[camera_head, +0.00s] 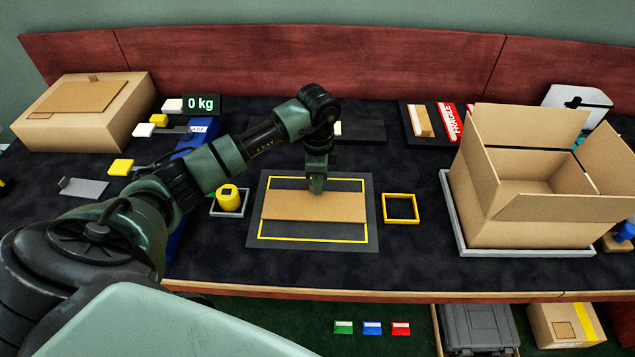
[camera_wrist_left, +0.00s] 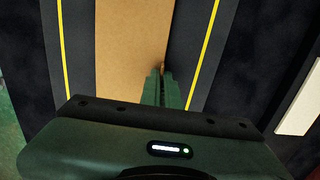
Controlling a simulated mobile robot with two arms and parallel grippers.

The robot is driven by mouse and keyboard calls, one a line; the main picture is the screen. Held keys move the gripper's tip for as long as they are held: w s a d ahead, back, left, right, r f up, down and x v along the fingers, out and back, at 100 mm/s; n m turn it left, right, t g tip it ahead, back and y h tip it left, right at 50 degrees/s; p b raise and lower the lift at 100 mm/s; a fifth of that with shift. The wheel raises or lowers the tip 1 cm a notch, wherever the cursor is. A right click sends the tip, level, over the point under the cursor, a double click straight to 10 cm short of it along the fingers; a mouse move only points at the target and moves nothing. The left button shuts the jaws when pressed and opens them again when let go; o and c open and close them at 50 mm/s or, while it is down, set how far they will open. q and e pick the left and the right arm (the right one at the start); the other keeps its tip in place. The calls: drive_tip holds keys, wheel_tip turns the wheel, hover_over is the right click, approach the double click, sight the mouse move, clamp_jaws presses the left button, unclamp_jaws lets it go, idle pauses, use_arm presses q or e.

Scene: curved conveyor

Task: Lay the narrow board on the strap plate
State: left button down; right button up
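The narrow board (camera_head: 285,206) is a plain brown strip. It lies across the dark plate with a yellow outline (camera_head: 258,237), inside the yellow lines. The plate and board also show in the left wrist view (camera_wrist_left: 128,45). My left gripper (camera_head: 317,188) points down at the middle of the board's back edge. Its fingers (camera_wrist_left: 161,85) are close together on both sides of that edge and look shut on it. The contact is small and partly hidden, and I cannot tell whether the board is flat or slightly raised at the back. My right gripper is not in view.
A yellow weight (camera_head: 228,198) in a grey frame stands left of the plate, and an empty yellow frame (camera_head: 401,208) lies right of it. An open carton (camera_head: 545,220) stands at right on a grey tray. A closed carton (camera_head: 85,125) and a scale display (camera_head: 201,105) are at back left.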

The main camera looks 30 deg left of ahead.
use_arm(q)
drive_tip(key=shift+f, duration=0.15)
drive_tip(key=c, duration=1.7)
unclamp_jaws()
wheel_tip(320, 180, up, 12)
drive_tip(key=shift+r+b, duration=0.2)
drive_tip(key=shift+b, duration=0.1)
